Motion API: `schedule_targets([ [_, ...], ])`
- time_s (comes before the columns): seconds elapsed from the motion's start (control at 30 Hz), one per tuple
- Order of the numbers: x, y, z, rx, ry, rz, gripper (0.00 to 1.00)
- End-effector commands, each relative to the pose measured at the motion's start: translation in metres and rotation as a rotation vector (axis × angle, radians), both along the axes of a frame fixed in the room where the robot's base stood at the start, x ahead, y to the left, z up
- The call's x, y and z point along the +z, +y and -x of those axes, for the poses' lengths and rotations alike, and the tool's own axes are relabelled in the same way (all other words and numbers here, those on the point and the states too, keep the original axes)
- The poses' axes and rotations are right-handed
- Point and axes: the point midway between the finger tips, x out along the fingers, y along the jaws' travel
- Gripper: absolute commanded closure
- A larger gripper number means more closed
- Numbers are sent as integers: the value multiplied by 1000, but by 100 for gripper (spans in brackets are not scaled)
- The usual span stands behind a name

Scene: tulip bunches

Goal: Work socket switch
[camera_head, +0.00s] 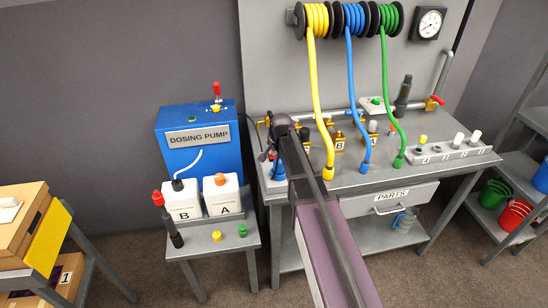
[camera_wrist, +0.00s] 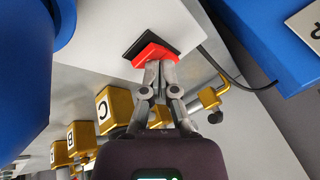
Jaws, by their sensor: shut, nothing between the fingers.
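The socket switch (camera_wrist: 152,52) is a red rocker in a black frame on a white box (camera_wrist: 105,22) in the wrist view. The red part looks tilted, with one edge standing out. My gripper (camera_wrist: 157,66) is shut and empty, its fingertips right at the red rocker. They appear to touch it, but a small gap cannot be ruled out. In the head view my arm covers the switch and most of the gripper, at the left end of the bench.
Brass blocks, one marked C (camera_wrist: 115,110), stand close beside the gripper. A dark cable (camera_wrist: 240,85) runs from the white box towards the blue dosing pump (camera_head: 200,140). Bottles B (camera_head: 183,203) and A (camera_head: 222,195) stand before the pump. Yellow, blue and green hoses hang over the bench (camera_head: 350,180).

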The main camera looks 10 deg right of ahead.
Motion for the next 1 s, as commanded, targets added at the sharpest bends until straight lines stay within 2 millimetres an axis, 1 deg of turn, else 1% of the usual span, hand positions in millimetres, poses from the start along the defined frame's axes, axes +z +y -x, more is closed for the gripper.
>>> schedule_targets([
  [0.3, -3, 0, 1, 0, 0, 0, 100],
  [0.63, -2, 0, 1, 0, 0, 0, 100],
  [1.0, 10, 1, -4, 1, 0, 0, 100],
])
